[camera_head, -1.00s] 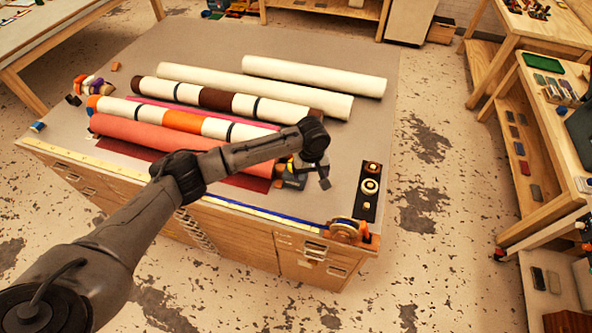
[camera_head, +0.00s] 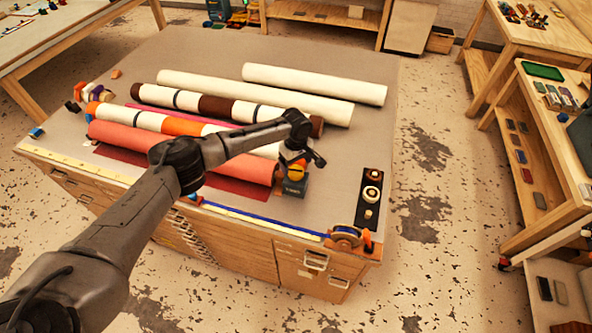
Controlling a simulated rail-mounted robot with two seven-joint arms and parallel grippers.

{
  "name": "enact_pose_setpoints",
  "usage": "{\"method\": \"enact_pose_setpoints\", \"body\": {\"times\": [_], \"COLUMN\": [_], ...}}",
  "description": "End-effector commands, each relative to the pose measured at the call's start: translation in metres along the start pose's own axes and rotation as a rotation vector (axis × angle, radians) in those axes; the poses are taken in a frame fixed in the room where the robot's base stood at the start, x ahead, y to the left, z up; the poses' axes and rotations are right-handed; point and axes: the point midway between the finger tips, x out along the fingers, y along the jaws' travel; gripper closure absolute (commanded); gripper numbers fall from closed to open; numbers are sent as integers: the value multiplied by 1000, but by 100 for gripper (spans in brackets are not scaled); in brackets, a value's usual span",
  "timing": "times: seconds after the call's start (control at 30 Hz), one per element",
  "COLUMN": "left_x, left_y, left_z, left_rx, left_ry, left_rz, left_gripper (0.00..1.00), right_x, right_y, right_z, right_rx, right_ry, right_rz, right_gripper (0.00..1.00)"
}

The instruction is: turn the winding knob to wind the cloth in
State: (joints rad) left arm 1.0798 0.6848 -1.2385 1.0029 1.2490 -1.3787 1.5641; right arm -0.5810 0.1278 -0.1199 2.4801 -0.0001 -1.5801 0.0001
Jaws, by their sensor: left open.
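A salmon-red cloth roll (camera_head: 190,150) lies along the near side of the workbench. A strip of dark red cloth (camera_head: 240,188) lies flat in front of it. At the roll's right end stands a dark grey block with an orange round part (camera_head: 296,171), which looks like the winding knob. My left gripper (camera_head: 305,157) is open just above the orange part, with one finger sticking out to the right. I cannot tell whether the fingers touch the knob. My left forearm hides part of the roll and the cloth. My right gripper is not in view.
White and banded rolls (camera_head: 255,97) lie behind the red roll. A black tray with round pieces (camera_head: 371,196) lies to the right. A tape dispenser (camera_head: 347,238) sits at the bench's front right corner. The bench top right of the rolls is mostly clear.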

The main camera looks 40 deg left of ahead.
Motion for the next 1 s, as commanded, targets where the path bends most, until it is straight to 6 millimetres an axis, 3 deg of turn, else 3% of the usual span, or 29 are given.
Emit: {"method": "enact_pose_setpoints", "body": {"times": [0.3,0.77,1.0], "left_x": [38,45,45], "left_y": [0,0,0], "left_z": [1,0,0], "left_rx": [1,1,1], "left_ry": [-1,1,1], "left_rz": [0,1,1], "left_gripper": [18,18,39], "right_x": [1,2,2], "right_y": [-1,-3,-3], "right_z": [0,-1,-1], "right_rx": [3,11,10], "right_ry": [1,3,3], "right_rz": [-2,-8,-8], "right_gripper": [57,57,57]}}
